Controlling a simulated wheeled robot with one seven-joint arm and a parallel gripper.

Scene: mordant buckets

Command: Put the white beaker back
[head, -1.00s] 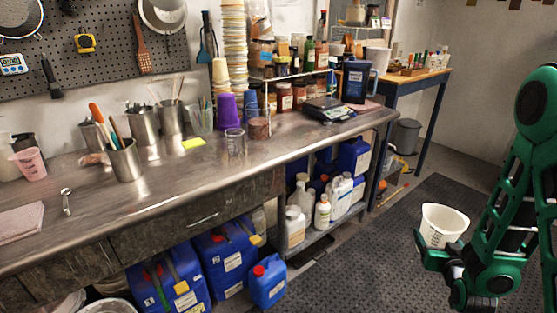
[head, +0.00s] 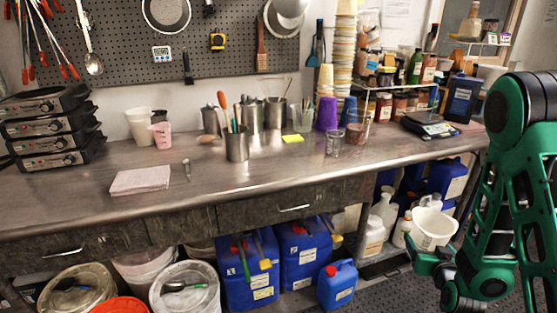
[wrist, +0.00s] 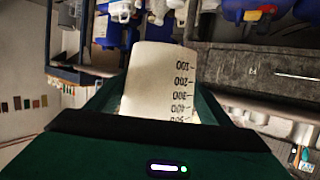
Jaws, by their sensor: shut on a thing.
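The white beaker (head: 433,228) is at the right in the head view, in front of the lower shelf and below the worktop's height. My gripper (head: 418,250) is shut on it and holds it off the floor, mouth up. In the wrist view the beaker (wrist: 160,80) sits between my dark green fingers, with its black graduation numbers facing the camera. A stack of white cups (head: 139,126) and a pink measuring cup (head: 160,135) stand at the left of the steel worktop (head: 90,195).
Hot plates (head: 52,125) are stacked at the far left. A folded pink cloth (head: 140,180) and a spoon lie near the front edge. Steel canisters (head: 236,147), a glass (head: 334,141) and a scale (head: 430,125) stand farther right. Blue jugs and buckets fill the space below.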

